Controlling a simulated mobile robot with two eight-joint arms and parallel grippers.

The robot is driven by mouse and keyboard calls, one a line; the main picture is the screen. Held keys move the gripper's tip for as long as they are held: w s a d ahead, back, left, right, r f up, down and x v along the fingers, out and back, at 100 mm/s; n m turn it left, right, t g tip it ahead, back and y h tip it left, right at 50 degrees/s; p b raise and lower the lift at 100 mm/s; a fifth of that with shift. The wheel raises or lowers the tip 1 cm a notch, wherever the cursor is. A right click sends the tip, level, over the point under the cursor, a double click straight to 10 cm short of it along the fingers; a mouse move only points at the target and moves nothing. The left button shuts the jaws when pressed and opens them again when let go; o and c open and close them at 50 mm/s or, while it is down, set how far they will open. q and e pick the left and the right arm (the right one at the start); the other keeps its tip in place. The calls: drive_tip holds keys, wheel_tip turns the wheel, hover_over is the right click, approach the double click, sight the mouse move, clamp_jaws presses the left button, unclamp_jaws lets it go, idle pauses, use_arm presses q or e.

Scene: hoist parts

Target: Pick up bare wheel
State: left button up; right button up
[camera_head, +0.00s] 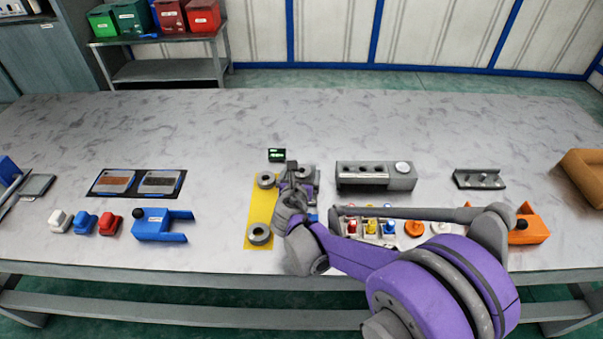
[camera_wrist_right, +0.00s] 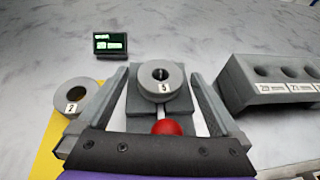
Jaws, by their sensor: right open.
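Grey ring-shaped wheels are in view. One marked 5 (camera_wrist_right: 159,92) sits on a grey block with a red ball-ended lever (camera_wrist_right: 167,128) in the right wrist view. Another, marked 2 (camera_wrist_right: 72,108), lies on the yellow mat to its left. In the head view two wheels lie on the yellow mat, one at the back (camera_head: 266,181) and one at the front (camera_head: 259,234). My right gripper (camera_wrist_right: 159,80) is open, with one finger on each side of the block and wheel 5. In the head view my gripper (camera_head: 297,172) largely hides this block. Which wheel is the bare one is unclear.
A small green-lit display (camera_head: 277,155) stands behind the block. A grey block with holes (camera_head: 372,185) is to the right. Small coloured parts (camera_head: 371,226) stand beneath my right forearm. A blue forked part (camera_head: 160,226) is left of the yellow mat (camera_head: 262,211). The table's back is clear.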

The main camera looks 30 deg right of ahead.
drive_tip(key=shift+c, duration=0.3)
clamp_jaws()
drive_tip(key=shift+r, duration=0.1)
